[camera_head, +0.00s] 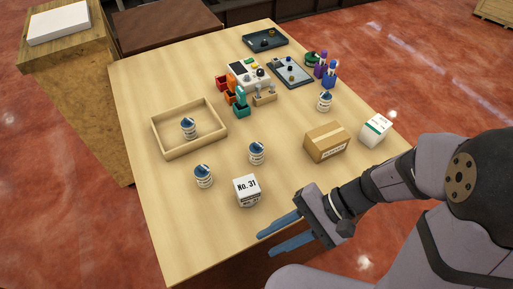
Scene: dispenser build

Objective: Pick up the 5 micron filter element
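Several look-alike white cylinders with blue tops and dark bands show in the head view. One stands in the wooden tray (160,146), the tray cylinder (189,131). A front-left cylinder (203,178) and a middle cylinder (257,154) stand on the bare table. A far-right cylinder (324,103) stands near the right edge. Their print is too small to read, so I cannot tell which is the 5 micron filter element. My gripper (267,244) is open and empty near the front right table edge, its two blue fingers apart, away from every cylinder.
A white No.31 box (247,192) stands between the front cylinders and my gripper. A cardboard box (326,142) and a white-green box (375,131) stand right. A control device (247,74), coloured bins (241,107), trays and purple and blue bottles (329,74) fill the back.

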